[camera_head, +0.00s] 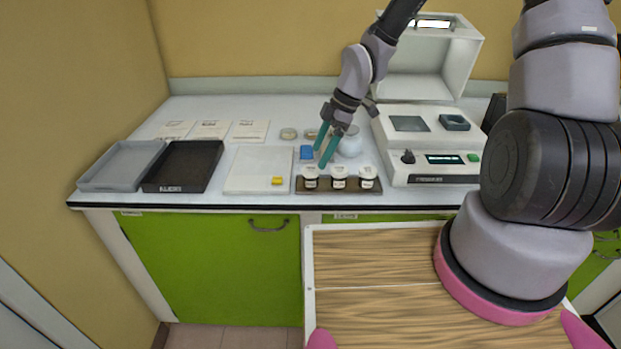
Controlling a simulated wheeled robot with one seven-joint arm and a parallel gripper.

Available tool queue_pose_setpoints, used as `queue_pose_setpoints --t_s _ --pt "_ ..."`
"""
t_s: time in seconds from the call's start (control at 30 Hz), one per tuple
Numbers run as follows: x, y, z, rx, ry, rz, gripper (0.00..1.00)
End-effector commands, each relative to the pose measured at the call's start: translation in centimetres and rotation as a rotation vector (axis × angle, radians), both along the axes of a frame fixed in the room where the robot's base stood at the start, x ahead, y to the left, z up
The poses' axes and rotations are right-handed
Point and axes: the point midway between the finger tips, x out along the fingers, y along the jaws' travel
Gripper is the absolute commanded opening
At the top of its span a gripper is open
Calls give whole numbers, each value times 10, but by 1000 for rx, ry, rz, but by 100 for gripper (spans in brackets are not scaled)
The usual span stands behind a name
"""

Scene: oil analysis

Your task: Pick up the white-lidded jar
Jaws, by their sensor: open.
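Three small jars with white lids stand side by side in a dark rack (324,190) near the front edge of the counter: a left jar (310,178), a middle jar (338,178) and a right jar (367,178). They have dark bands with labels too small to read. My gripper (320,157) has two teal fingers, open and empty. It hangs above and just behind the rack in this view, over the gap between the left and middle jars. I cannot tell its exact height or whether a fingertip touches a lid.
A round pale vessel (350,142) and a blue block (306,153) stand close behind the rack. A white instrument (425,147) is to the right. A white board (258,170) with a yellow block (277,181), a black tray (183,165) and a grey tray (121,165) lie left.

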Motion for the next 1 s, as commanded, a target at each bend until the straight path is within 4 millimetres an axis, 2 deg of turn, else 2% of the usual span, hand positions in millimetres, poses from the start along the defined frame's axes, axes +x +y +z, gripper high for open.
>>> queue_pose_setpoints --t_s 0.27,0.5,0.63,0.83,0.87,1.0 --pt "-3 10 -22 -1 2 0 93" --pt "-6 25 -53 -1 3 -1 93" --pt "-6 27 -60 -2 1 -3 93" --pt "-5 27 -60 -2 0 -3 93" --pt "-5 27 -60 -2 0 -3 85" --pt "-5 27 -60 -2 0 -3 32"
